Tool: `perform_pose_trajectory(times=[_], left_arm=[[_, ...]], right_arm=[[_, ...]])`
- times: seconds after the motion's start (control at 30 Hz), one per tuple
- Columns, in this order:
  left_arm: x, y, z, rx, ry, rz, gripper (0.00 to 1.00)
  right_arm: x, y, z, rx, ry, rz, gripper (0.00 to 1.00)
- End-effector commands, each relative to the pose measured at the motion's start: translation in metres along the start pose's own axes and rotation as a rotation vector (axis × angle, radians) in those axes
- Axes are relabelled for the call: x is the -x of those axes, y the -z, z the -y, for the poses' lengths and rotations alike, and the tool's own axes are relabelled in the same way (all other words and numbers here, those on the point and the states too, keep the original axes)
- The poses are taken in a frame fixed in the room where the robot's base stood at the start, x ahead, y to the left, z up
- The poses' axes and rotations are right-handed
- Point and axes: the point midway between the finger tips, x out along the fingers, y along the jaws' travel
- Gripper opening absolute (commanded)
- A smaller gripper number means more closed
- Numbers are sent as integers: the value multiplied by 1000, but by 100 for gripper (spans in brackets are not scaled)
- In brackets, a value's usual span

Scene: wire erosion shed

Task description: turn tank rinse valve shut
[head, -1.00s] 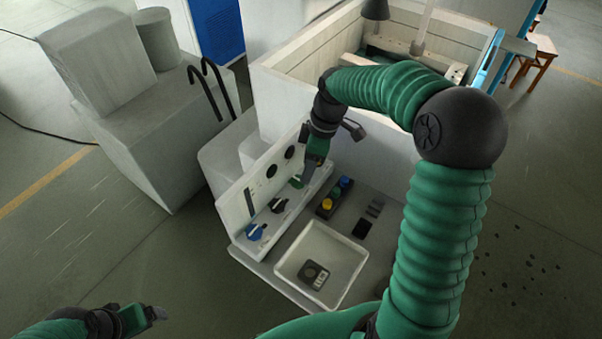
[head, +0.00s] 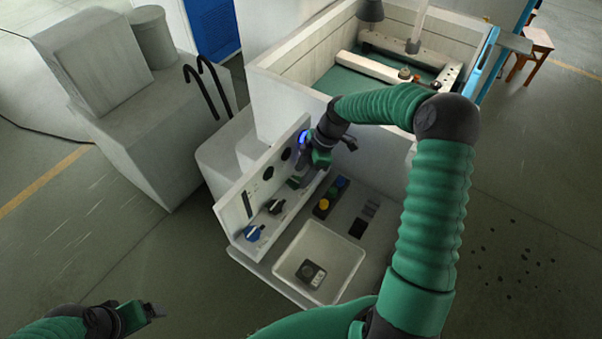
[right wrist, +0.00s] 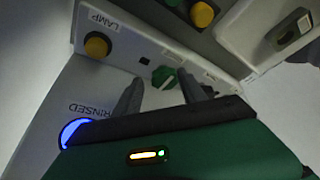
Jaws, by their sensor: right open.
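A green knob (right wrist: 164,76) on a pale control panel (head: 232,210) shows between the fingertips of my right gripper (right wrist: 161,84) in the right wrist view. The fingers are open, one on each side of it; I cannot tell whether they touch it. The knob's label is unreadable. A blue ring lamp (right wrist: 72,132) marked RINSED glows beside the gripper. My left gripper (head: 143,312) is at lower left, away from the panel; its jaw opening is unclear.
A blue knob (head: 254,233) and a black knob (head: 276,206) are on the panel's left part. A white tray (head: 337,246) with a small dark device (head: 310,273) sits in front. A button box (head: 331,197) lies near the gripper. A large tank (head: 262,92) stands behind.

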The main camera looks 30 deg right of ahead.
Motion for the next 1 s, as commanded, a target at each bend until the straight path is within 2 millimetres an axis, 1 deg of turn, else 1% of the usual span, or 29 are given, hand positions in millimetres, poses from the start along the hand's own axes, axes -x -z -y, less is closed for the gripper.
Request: perform_pose_trajectory(times=[0.03, 0.13, 0.4, 0.77, 1.0], left_arm=[[2, 0, 0, 0, 0, 0, 87], [3, 1, 0, 0, 0, 0, 87], [2, 0, 0, 1, 0, 0, 87], [2, 0, 0, 0, 0, 0, 87], [2, 0, 0, 1, 0, 0, 87]], right_arm=[[-6, 2, 1, 1, 3, 0, 49], [-15, 3, 2, 0, 2, 3, 49], [-18, 0, 0, 0, 1, 1, 49], [-16, -2, 0, -2, -1, 3, 0], [-16, -4, 0, -9, -5, 6, 0]])
